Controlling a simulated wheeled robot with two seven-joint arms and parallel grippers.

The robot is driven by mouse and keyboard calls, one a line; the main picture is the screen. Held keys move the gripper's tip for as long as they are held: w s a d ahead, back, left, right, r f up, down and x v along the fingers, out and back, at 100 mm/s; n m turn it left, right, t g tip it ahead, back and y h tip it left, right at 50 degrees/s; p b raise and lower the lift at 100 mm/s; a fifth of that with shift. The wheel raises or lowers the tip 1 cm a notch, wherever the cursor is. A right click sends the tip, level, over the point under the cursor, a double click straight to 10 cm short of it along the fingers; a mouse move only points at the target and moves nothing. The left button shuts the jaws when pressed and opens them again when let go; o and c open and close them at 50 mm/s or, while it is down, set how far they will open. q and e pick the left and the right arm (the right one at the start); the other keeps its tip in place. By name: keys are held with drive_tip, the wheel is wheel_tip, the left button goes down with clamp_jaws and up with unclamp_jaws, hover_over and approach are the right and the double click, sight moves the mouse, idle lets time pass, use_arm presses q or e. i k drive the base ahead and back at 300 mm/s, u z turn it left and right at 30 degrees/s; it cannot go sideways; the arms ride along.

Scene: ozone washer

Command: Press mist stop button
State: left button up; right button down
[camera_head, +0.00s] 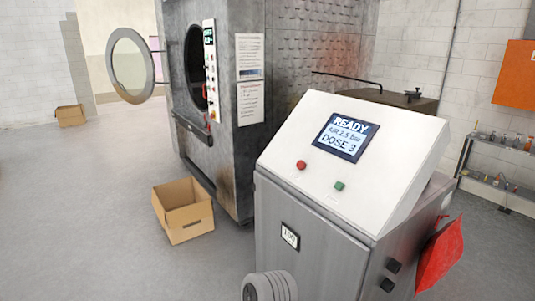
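A white sloped control console (385,135) stands on a grey metal cabinet (310,245) in front of me, right of centre. Its face has a red round button (301,165) on the left and a green button (339,186) to the right of it. The small labels by the buttons are too small to read, so I cannot tell from the text which one is mist stop. A dark screen (346,137) above them reads READY, AIR 2.5 bar, DOSE 3. Neither of my grippers shows in the head view, and nothing touches the buttons.
A large metal washer (240,150) stands behind the console, its round door (130,65) open to the left. A cardboard box (183,210) sits on the floor by it. A red cloth-like item (438,255) hangs at the cabinet's right side. The left floor is mostly clear.

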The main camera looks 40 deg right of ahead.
sight(300, 165)
drive_tip(key=z, duration=0.75)
drive_tip(key=i, duration=1.25)
drive_tip(key=z, duration=1.05)
